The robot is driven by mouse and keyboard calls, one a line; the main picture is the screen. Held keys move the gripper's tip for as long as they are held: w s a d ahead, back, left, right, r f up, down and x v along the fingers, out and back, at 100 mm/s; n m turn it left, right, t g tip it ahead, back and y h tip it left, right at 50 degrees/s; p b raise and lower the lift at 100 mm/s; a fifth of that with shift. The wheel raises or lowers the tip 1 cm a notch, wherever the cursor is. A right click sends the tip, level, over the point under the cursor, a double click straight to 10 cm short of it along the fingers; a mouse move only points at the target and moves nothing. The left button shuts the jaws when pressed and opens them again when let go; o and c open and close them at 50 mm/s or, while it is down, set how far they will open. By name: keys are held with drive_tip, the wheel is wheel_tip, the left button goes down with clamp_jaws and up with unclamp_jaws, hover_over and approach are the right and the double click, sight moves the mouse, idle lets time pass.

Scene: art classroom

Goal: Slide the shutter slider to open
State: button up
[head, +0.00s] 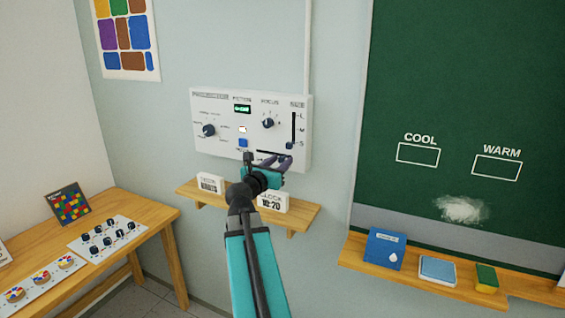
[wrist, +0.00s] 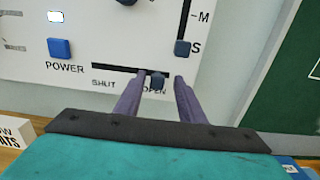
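The shutter slider is a small dark blue knob (wrist: 157,82) in a horizontal black slot (wrist: 115,68) at the bottom of the white wall panel (head: 225,108). In the wrist view the slot reads SHUT at left and OPEN toward the right. The knob stands at the right part of the slot, by the word OPEN, which is partly covered. My gripper (wrist: 159,76) is open, with one purple finger on each side of the knob and gaps visible between. In the head view my gripper (head: 276,161) is at the panel's lower right and hides the knob.
The panel also bears a blue POWER button (wrist: 60,48), a focus dial (head: 268,123) and a vertical size slider (wrist: 183,47) just above the right finger. A wooden shelf (head: 305,215) with two white signs is below. A chalkboard (head: 460,90) is at right.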

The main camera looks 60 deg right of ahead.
drive_tip(key=a, duration=0.3)
drive_tip(key=shift+s+a+f+b, duration=0.1)
drive_tip(key=shift+s+a+b, duration=0.2)
drive_tip(key=shift+b, duration=0.1)
drive_tip(key=b, duration=1.4)
approach(282, 161)
drive_tip(key=shift+s+a, duration=0.1)
drive_tip(key=shift+a, duration=0.6)
drive_tip(key=shift+s+a, duration=0.15)
drive_tip(key=shift+a, duration=0.55)
